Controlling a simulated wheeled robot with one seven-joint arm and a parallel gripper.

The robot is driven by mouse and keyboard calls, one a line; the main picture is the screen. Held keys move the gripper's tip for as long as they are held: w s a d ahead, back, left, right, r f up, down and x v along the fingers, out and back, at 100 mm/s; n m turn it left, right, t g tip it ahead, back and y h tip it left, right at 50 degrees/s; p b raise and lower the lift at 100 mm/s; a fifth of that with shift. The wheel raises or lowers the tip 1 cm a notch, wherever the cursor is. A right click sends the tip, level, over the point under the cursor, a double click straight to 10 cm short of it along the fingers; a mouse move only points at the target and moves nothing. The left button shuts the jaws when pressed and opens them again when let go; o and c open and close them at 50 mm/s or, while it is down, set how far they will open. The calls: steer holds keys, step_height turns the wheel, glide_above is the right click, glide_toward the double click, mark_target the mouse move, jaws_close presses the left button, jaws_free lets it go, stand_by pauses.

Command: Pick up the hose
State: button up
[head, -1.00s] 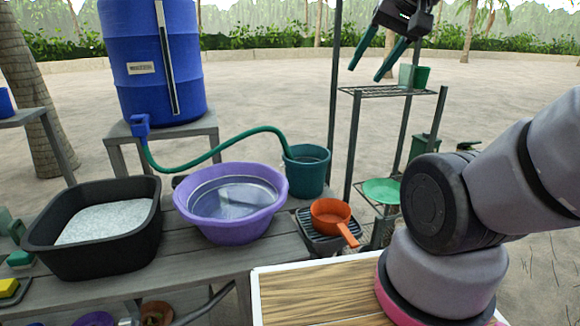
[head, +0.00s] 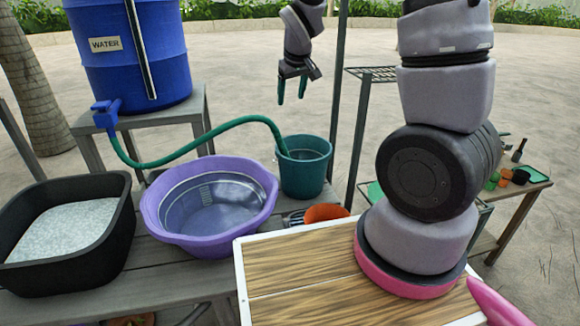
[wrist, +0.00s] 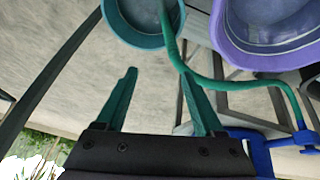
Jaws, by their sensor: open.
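The green hose (head: 190,150) runs from the blue tap (head: 107,113) of the water barrel, over the purple basin's far side, into the teal bucket (head: 304,178). Its end inside the bucket is hidden in the head view. My gripper (head: 292,98) is open and empty, fingers pointing down, above and beyond the hose and bucket in the head view. In the wrist view, my gripper (wrist: 159,74) has its two green fingers apart. The hose (wrist: 235,87) shows there on the right, passing close to the right fingertip; I cannot tell the depth gap.
The purple basin (head: 150,212) and a black tub (head: 122,215) of white material stand on the grey bench. The blue barrel (head: 95,65) stands on a stand behind. A metal shelf post (head: 350,140) rises right of the bucket. An orange pan (head: 326,213) lies in front of it.

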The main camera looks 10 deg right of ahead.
mark_target(279, 136)
steer(key=w+f+n, duration=0.1)
steer(key=w+f, duration=0.1)
steer(key=f, duration=0.2)
steer(key=w+a+f+n, duration=0.1)
steer(key=w+f, duration=0.1)
steer(key=f, duration=0.2)
steer(key=w+a+f+n, duration=0.1)
steer(key=w+f, duration=0.1)
steer(key=f, duration=0.3)
steer(key=shift+a+f+h, duration=0.1)
steer(key=shift+a+h, duration=0.15)
steer(key=shift+h, duration=0.05)
steer(key=x, duration=0.5)
steer(key=shift+s+f, duration=0.1)
steer(key=shift+f, duration=0.35)
jaws_close()
